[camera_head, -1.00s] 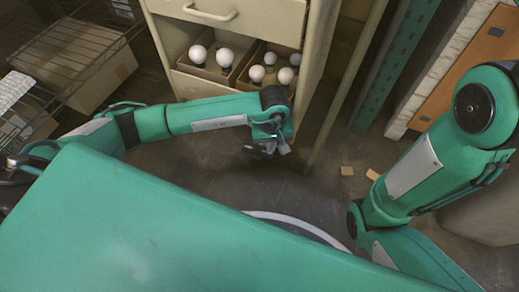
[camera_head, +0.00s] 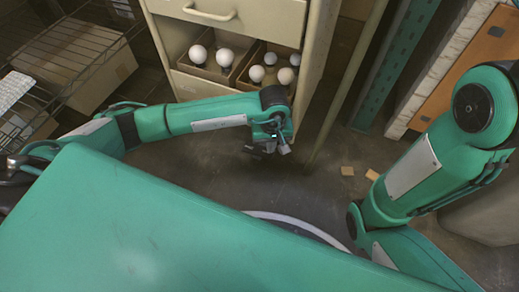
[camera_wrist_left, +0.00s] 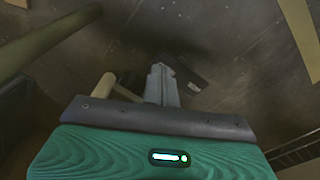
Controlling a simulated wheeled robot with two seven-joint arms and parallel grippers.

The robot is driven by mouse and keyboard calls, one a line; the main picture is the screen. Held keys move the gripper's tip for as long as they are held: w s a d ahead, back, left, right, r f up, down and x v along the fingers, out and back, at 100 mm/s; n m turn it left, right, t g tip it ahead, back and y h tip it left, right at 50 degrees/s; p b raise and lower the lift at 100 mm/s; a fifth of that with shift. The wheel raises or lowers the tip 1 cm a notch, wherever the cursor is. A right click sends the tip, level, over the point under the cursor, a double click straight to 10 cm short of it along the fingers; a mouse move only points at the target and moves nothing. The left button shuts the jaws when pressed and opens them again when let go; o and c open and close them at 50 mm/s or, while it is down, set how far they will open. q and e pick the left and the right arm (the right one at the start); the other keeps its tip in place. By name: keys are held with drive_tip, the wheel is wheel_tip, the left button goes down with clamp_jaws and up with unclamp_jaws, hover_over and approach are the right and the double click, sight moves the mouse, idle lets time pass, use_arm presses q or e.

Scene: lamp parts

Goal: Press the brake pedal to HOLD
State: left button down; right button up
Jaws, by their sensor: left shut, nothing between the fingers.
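My left gripper (camera_head: 262,149) hangs low over the dark floor, in front of the pale drawer cabinet. In the left wrist view its fingers (camera_wrist_left: 160,76) are together, with nothing between them. A small dark flat piece (camera_wrist_left: 192,76) shows just beside and beyond the fingertips. I cannot tell whether it is the brake pedal or whether the fingers touch it. No HOLD mark can be read. My right arm comes in at the right of the head view, but its gripper is out of sight.
The cabinet's open drawer (camera_head: 205,86) holds several white bulbs in boxes. A pale post (camera_head: 345,85) rises right of the gripper. A wire rack (camera_head: 75,45) stands left. Small tan pieces (camera_head: 347,171) lie on open floor to the right.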

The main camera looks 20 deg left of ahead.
use_arm(q)
drive_tip(key=shift+f+b, duration=1.1)
drive_tip(key=shift+f, duration=0.4)
idle(0.5)
drive_tip(key=shift+r, duration=0.15)
drive_tip(key=shift+r+p, duration=0.55)
drive_tip(key=shift+p, duration=0.1)
drive_tip(key=shift+r+p, duration=0.55)
drive_tip(key=shift+r, duration=0.3)
drive_tip(key=shift+r+p, duration=1.8)
drive_tip(key=shift+r, duration=0.85)
